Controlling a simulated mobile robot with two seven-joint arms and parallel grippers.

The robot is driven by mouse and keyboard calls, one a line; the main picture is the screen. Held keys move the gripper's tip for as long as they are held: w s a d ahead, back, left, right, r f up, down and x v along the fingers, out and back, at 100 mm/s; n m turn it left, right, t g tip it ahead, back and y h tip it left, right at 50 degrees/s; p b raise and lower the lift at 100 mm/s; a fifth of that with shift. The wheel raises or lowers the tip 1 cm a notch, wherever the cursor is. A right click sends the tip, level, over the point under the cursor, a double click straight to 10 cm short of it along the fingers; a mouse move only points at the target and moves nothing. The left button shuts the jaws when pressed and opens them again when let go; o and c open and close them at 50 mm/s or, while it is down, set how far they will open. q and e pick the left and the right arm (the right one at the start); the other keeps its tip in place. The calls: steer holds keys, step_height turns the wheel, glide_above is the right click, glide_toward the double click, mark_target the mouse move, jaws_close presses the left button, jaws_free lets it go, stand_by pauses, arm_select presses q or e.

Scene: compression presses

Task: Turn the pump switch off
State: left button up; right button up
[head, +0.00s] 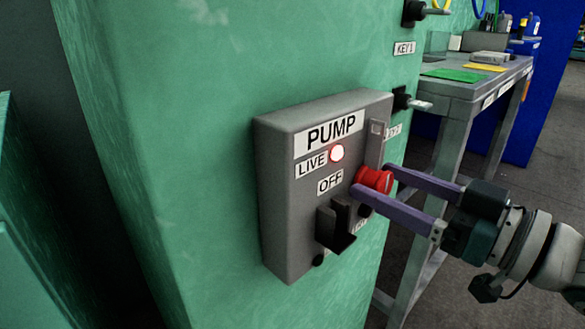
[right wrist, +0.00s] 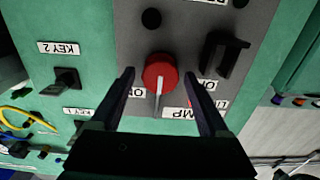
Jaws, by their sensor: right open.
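The grey pump box (head: 283,235) is fixed to the green wall, with a "PUMP" label, a glowing red light (head: 337,153) beside "LIVE", and an "OFF" label (head: 330,182). A red round knob (head: 374,180) sticks out on its right side; it also shows in the right wrist view (right wrist: 160,70), with a pale stripe across it. My right gripper (head: 372,179) is open, with one finger on either side of the red knob. In the right wrist view small gaps show between knob and fingers. A black lever-like handle (head: 338,226) sits below "OFF". My left gripper is not in view.
Key switches labelled "KEY 1" (head: 404,48) and "KEY 2" (right wrist: 59,48) sit on the green panel near the box. A grey workbench (head: 455,88) with coloured mats stands at the right, behind my right arm. Open floor shows at the far right.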

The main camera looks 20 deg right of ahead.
steer(key=shift+w+a, duration=0.15)
steer(key=shift+w, duration=0.15)
jaws_close()
stand_by(0.6)
stand_by(0.7)
